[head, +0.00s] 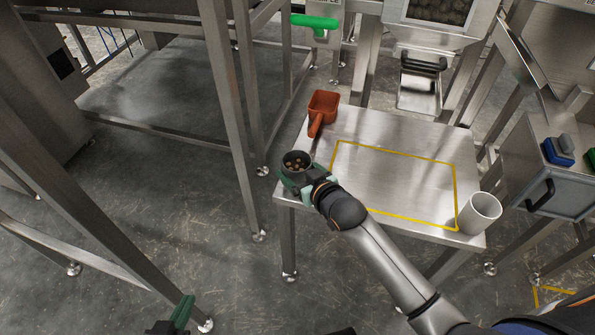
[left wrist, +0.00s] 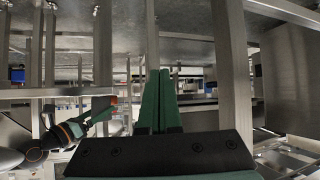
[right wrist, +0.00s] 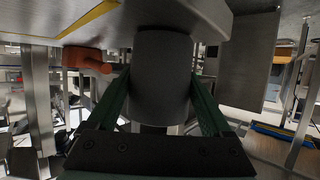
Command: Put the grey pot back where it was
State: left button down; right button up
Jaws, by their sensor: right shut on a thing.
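The grey pot (head: 296,158), with small brown pieces inside, is upright at the table's left front corner. My right gripper (head: 297,179) is shut around it, and the right wrist view shows the pot (right wrist: 160,75) between the two green fingers (right wrist: 160,95). I cannot tell whether its base touches the tabletop. My left gripper (head: 182,311) is low at the bottom left, away from the table. Its fingers are together and empty in the left wrist view (left wrist: 155,100).
The steel table (head: 390,135) bears a yellow outlined rectangle (head: 398,154), which is empty. An orange-red scoop (head: 322,105) lies at the back left, its handle toward the pot. A white cup (head: 480,212) stands at the front right corner. Steel frame posts (head: 228,100) rise left of the table.

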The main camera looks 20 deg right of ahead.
jog(key=o, duration=1.1)
jog(key=shift+f, duration=0.15)
